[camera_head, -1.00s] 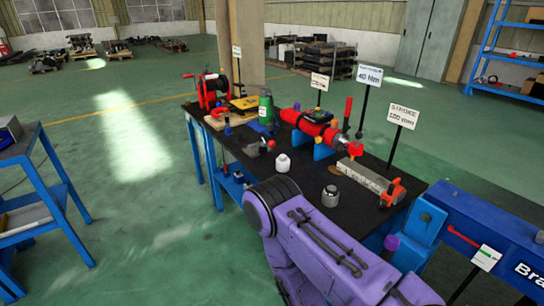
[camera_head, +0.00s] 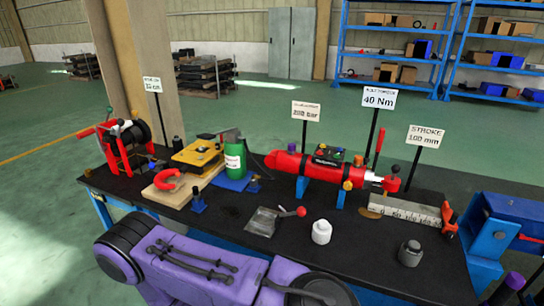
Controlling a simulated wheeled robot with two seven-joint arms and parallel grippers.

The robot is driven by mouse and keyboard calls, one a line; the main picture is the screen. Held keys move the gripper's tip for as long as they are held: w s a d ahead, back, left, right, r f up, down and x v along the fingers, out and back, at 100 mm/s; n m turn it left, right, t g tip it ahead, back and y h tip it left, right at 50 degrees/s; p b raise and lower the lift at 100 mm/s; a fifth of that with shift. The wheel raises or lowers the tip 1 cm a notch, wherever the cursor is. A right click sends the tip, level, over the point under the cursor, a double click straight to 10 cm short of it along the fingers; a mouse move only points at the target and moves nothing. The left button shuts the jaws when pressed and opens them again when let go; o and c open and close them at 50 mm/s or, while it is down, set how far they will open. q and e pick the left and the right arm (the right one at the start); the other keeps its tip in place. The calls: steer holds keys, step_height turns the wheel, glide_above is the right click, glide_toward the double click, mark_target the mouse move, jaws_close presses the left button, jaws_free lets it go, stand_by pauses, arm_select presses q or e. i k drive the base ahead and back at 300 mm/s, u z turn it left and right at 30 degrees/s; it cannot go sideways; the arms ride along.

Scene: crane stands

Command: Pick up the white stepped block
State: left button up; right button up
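A small white object (camera_head: 321,231) with a narrower top on a wider body stands upright on the black table top, near the front edge right of the middle. It is the only small white solid piece that I see there, and it fits the white stepped block, though its steps are too small to make out well. It stands free, with nothing touching it. A purple link of my own arm crosses the bottom of the view, in front of the table. Neither of my grippers shows.
The black table (camera_head: 235,212) also holds a grey weight (camera_head: 410,254), a grey vise-like part with a red-knobbed lever (camera_head: 278,219), a red cylinder (camera_head: 310,165), a green bottle (camera_head: 235,158) and a red winch (camera_head: 125,145). Thin signposts stand behind. A blue machine (camera_head: 500,225) is at right.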

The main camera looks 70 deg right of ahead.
mark_target(321, 232)
steer(key=i, duration=0.65)
steer(key=z, duration=3.05)
